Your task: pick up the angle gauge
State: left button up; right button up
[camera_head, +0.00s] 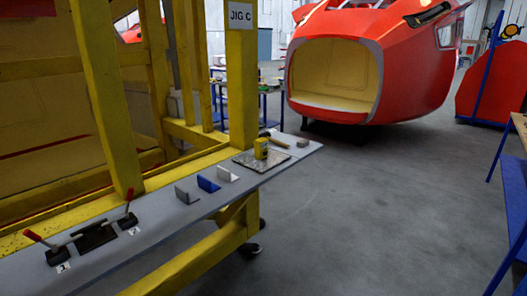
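Three small angle-shaped pieces stand in a row on the grey shelf (160,225) along the yellow jig: a grey piece (186,193), a blue piece (208,184) and a pale grey piece (227,174). They stand a little apart from each other. I cannot tell which of them, if any, is the angle gauge. Neither of my grippers is in view, and nothing is seen touching these pieces.
Red-handled clamps (55,252) and a dark block (94,236) sit at the shelf's near left. Yellow posts (241,90) rise behind.

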aim_at(261, 145)
jog(key=i+l, duration=0.15)
jog(key=i, duration=0.2)
jog(key=i+l, duration=0.15)
jog(key=i, duration=0.2)
jog(key=i+l+u, duration=0.1)
jog(key=i, duration=0.25)
jog(key=i+l+u, duration=0.1)
jog(key=u, duration=0.3)
jog(key=i+l+u, duration=0.1)
jog(key=u, duration=0.35)
jog(key=i+l+u, duration=0.15)
jog(key=l, duration=0.2)
jog(key=l+u, duration=0.2)
jog(key=l, duration=0.15)
jog(key=i+l+u, duration=0.15)
jog(key=l, duration=0.2)
jog(key=i+l, duration=0.1)
jog(key=l, duration=0.4)
jog(key=i+l+u, duration=0.1)
jog(key=l, duration=0.4)
jog(key=i+l, duration=0.1)
jog(key=l, duration=0.4)
jog(key=i+l, duration=0.1)
jog(key=l, duration=0.45)
jog(key=u, duration=0.05)
